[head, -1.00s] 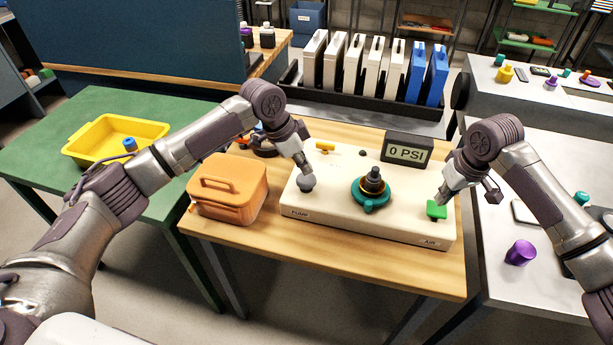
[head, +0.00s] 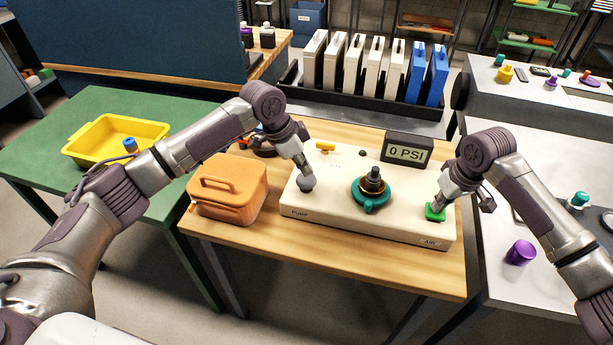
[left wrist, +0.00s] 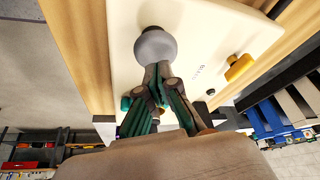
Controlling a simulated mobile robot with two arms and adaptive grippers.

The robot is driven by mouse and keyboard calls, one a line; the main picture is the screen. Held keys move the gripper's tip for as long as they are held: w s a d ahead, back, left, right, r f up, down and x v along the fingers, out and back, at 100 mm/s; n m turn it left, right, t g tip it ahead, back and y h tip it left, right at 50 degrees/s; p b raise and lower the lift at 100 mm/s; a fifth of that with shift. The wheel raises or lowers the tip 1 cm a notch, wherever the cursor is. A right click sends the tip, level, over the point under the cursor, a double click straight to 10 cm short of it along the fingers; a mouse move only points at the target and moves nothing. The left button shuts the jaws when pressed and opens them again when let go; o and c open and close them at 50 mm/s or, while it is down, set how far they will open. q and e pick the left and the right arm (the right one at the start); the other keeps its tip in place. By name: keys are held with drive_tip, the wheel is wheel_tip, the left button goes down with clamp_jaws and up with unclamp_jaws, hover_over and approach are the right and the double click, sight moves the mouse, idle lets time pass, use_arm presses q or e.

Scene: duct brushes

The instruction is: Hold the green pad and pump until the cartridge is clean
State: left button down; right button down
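The white pump unit (head: 330,222) lies on the wooden table. Its green pad (head: 433,213) is at the right end, with my right gripper (head: 436,205) touching its top; the fingers look together. The grey round pump knob (head: 305,183) is at the left end and also shows in the left wrist view (left wrist: 155,47). My left gripper (head: 303,172) has its fingers together, with the tips at the knob. A dark cartridge (head: 373,182) stands upright in a teal ring (head: 370,204) mid-unit. Whether the cartridge is clean is too small to tell. The gauge (head: 407,152) reads 0 PSI.
An orange case (head: 228,200) stands left of the unit. A yellow knob (head: 325,146) sits on the unit's back left. A yellow tray (head: 88,153) is on the green table. A purple cylinder (head: 520,252) stands on the right table. The wooden table's front strip is clear.

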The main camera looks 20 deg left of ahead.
use_arm(q)
drive_tip(key=shift+f, duration=1.45)
drive_tip(key=shift+r, duration=1.1)
drive_tip(key=shift+f, duration=0.1)
drive_tip(key=shift+f, duration=1)
drive_tip(key=shift+r, duration=1.15)
drive_tip(key=shift+f, duration=0.15)
